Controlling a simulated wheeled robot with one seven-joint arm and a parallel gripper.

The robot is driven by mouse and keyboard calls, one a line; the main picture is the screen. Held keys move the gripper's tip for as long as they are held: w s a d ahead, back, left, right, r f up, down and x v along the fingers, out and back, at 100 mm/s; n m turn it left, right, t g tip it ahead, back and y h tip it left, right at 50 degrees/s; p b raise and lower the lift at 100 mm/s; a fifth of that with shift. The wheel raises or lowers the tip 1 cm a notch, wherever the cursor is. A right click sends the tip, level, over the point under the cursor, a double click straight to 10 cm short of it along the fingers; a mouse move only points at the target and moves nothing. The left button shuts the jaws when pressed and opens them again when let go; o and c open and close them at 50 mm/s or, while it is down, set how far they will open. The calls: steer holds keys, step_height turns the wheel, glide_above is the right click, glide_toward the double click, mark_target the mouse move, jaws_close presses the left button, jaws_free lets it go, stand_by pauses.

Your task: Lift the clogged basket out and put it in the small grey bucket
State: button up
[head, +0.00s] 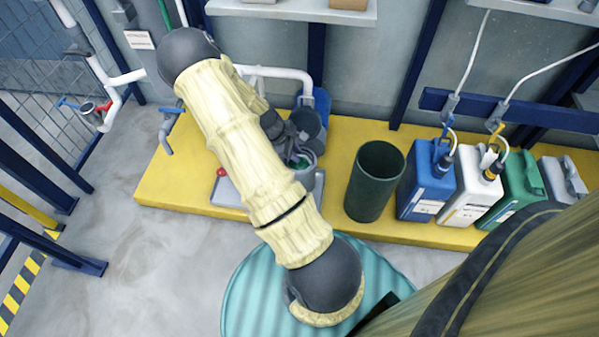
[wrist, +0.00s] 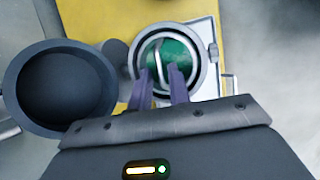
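The basket (wrist: 178,54) shows as a green round mass with a pale bail handle, seated inside a round light-rimmed housing (wrist: 136,58). In the head view a bit of green (head: 297,163) shows beside my arm. My gripper (wrist: 159,70) points down at the basket; its two purple fingers are apart, with the pale handle appearing between them. I cannot tell whether they touch it. The small grey bucket (wrist: 62,88) is left of the housing in the wrist view, with a dark, seemingly empty inside.
A metal tray (head: 316,190) lies under the housing on the yellow bench (head: 180,192). A tall dark green bin (head: 371,192) stands to the right, then blue (head: 424,182), white (head: 470,188) and green (head: 520,185) canisters. Pipes and a shelf (head: 290,10) are behind.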

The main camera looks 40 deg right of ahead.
steer(key=b+x, duration=0.2)
steer(key=x, duration=0.1)
steer(key=shift+s+d+f, duration=0.15)
steer(key=shift+f, duration=0.1)
jaws_close()
